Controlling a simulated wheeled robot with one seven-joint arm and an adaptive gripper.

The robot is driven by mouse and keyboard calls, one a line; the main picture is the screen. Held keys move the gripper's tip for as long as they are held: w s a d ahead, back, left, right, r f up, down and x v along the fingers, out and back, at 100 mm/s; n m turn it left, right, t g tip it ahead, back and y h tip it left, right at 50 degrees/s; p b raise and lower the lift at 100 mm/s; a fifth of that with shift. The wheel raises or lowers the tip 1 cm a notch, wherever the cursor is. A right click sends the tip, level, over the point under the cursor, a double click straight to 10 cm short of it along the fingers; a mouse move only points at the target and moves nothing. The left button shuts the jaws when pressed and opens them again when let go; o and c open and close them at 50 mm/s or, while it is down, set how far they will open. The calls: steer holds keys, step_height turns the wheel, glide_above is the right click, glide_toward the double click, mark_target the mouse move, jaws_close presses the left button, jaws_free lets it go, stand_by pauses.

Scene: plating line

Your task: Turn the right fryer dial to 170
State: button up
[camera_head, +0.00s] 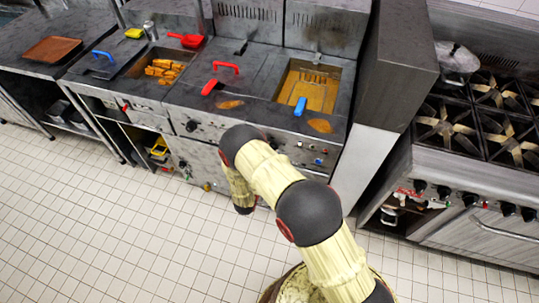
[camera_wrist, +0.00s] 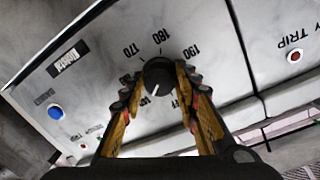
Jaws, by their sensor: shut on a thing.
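In the wrist view, a round black dial (camera_wrist: 158,73) sits on the steel fryer panel (camera_wrist: 100,62). Its printed scale appears upside down, with 170 at the upper left, 180 above and 190 at the upper right. A white mark on the dial points down and slightly left in the picture, away from 170. My gripper (camera_wrist: 160,80) is shut on the dial, one finger on each side. In the head view, the right fryer (camera_head: 262,101) has an amber oil well; my arm stands in front of its panel and hides the dial and my gripper.
A blue button (camera_wrist: 55,112) and a red button (camera_wrist: 295,56) flank the dial. A blue handle (camera_head: 300,106) juts over the right fryer's front. A gas range (camera_head: 470,160) stands at the right. The tiled floor (camera_head: 110,220) at the left is clear.

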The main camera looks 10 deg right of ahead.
steer(key=m+b, duration=0.9)
steer(key=m+t+y+b, duration=0.1)
steer(key=m+b, duration=0.7)
steer(key=m, duration=0.2)
steer(key=shift+d+y+b, duration=0.2)
steer(key=shift+y+b, duration=0.1)
steer(key=shift+b, duration=0.05)
steer(key=shift+r+m, duration=0.1)
steer(key=shift+m, duration=0.2)
steer(key=o, duration=1.1)
steer(key=shift+o, duration=0.3)
steer(key=v, duration=1.2)
steer(key=shift+f, duration=0.25)
